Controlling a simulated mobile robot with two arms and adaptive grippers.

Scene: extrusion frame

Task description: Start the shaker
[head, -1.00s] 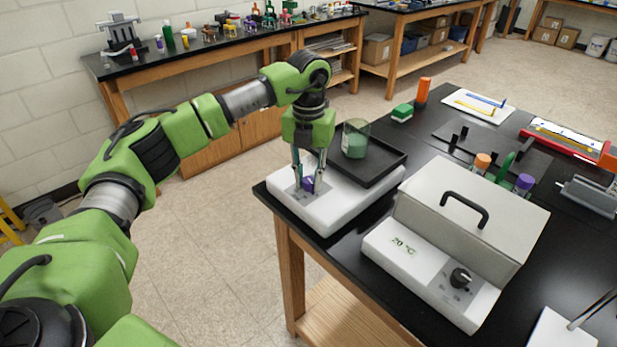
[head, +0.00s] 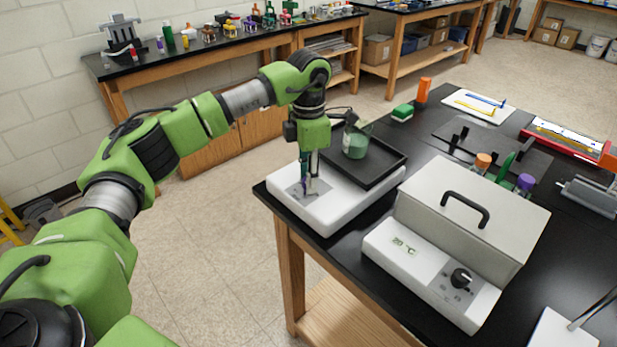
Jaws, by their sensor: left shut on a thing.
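The shaker is a white base (head: 335,217) at the left corner of the black bench, with a black tray (head: 388,165) on top. A clear beaker with green contents (head: 355,146) stands on the tray, partly behind my gripper. My left gripper (head: 309,187) points down over the panel and is shut on the knob. My right gripper is not in view.
A white lidded box (head: 470,215) with a black handle, a dial and a "20 °C" label stands right of the shaker. Floor is open at left.

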